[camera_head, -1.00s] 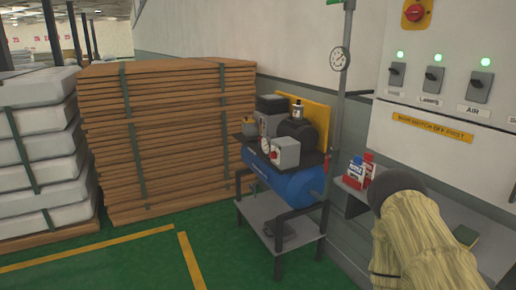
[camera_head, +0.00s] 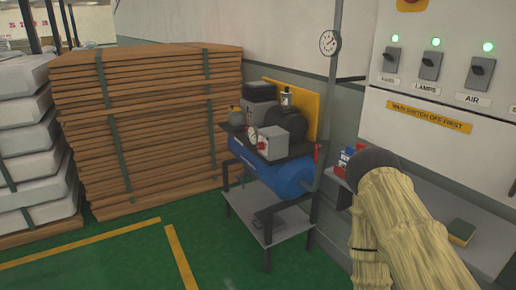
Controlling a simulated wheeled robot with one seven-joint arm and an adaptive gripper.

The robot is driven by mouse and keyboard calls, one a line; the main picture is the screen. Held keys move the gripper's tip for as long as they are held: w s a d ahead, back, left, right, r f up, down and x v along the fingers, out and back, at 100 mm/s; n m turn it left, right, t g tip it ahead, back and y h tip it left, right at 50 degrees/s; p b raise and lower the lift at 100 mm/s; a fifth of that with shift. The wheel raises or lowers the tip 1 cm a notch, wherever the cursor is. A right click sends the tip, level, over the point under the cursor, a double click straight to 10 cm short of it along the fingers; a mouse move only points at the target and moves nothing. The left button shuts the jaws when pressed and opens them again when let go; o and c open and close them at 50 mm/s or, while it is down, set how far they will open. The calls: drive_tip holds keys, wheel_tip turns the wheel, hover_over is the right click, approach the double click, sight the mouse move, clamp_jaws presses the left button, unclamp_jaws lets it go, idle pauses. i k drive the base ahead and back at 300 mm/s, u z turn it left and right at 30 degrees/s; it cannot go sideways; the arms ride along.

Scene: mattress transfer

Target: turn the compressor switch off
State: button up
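The knob's setting is too small to tell. My arm, in a pale yellow cover with a dark rounded joint, enters from the lower right. It appears to the right of the compressor, with a gap between them in the picture. My gripper cannot be made out.
A wall panel (camera_head: 437,112) with several switches and green lamps hangs at right. A shelf (camera_head: 487,248) below holds a sponge (camera_head: 461,232) and small boxes, partly hidden by my arm. A pressure gauge (camera_head: 329,43) is on a pipe. Stacked wood (camera_head: 150,130) stands left; green floor in front is clear.

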sight(260, 146)
drive_tip(key=u, duration=0.6)
drive_tip(key=i, duration=1.15)
drive_tip(key=z, duration=0.25)
